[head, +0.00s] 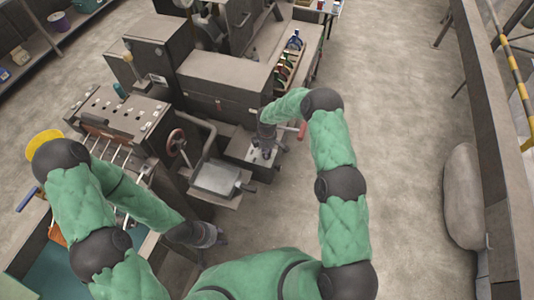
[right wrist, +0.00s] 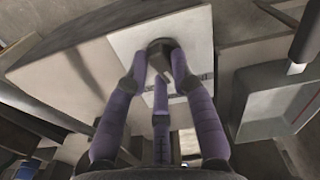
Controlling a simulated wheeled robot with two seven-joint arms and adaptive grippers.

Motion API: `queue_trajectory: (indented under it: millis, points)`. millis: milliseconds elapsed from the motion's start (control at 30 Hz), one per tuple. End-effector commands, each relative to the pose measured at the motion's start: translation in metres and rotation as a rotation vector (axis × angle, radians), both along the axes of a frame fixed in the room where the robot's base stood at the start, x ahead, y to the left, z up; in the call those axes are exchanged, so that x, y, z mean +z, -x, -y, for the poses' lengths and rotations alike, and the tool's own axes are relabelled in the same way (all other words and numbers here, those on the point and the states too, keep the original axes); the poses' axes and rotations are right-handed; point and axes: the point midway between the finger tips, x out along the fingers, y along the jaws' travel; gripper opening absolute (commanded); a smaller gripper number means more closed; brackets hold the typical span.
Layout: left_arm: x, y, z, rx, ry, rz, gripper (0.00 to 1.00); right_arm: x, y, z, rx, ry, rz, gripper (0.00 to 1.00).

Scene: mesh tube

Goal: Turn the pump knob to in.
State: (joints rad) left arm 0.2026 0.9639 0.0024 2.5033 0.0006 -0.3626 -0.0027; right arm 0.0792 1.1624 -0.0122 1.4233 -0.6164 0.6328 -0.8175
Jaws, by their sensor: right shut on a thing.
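The pump knob (right wrist: 157,47) is a dark knob on a pale plate (right wrist: 125,42) in the right wrist view. My right gripper (right wrist: 158,66) has its purple fingers closed around the knob, one on each side and one in front. Small dark lettering on the plate is partly hidden by the fingers, so I cannot read the knob's setting. In the head view my right gripper (head: 266,140) reaches down onto the small plate-topped box (head: 242,150) and hides the knob. My left gripper (head: 214,237) hangs low near the floor, apart from the machine; its fingers are too small to judge.
A grey square pan (head: 215,178) with a dark handle sits left of the box; it also shows in the right wrist view (right wrist: 270,100). A red handle (head: 302,130) is close to my right wrist. The floor to the right (head: 400,130) is clear.

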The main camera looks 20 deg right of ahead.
Motion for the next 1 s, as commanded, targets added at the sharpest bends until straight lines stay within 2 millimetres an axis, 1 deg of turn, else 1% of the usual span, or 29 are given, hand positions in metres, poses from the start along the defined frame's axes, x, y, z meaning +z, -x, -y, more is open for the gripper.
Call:
queue_trajectory:
  millis: [33,100,400,700,1000]
  points:
    - [-0.009,0.000,0.000,0.000,0.000,0.000,0.40,-0.004,-0.001,0.000,0.042,-0.001,0.001,0.00]
    - [-0.015,0.000,0.000,0.000,0.000,0.000,0.40,-0.004,0.000,-0.001,0.107,0.000,0.001,0.00]
    - [-0.033,0.000,0.000,0.000,0.000,0.000,0.40,-0.002,0.000,-0.002,0.363,0.000,0.000,0.00]
    - [-0.041,0.000,0.000,0.000,0.000,0.000,0.40,-0.001,0.000,-0.003,0.538,0.000,0.000,0.00]
    - [-0.044,0.000,0.000,0.000,0.000,0.000,0.40,0.000,0.000,-0.003,0.608,0.000,0.001,0.00]
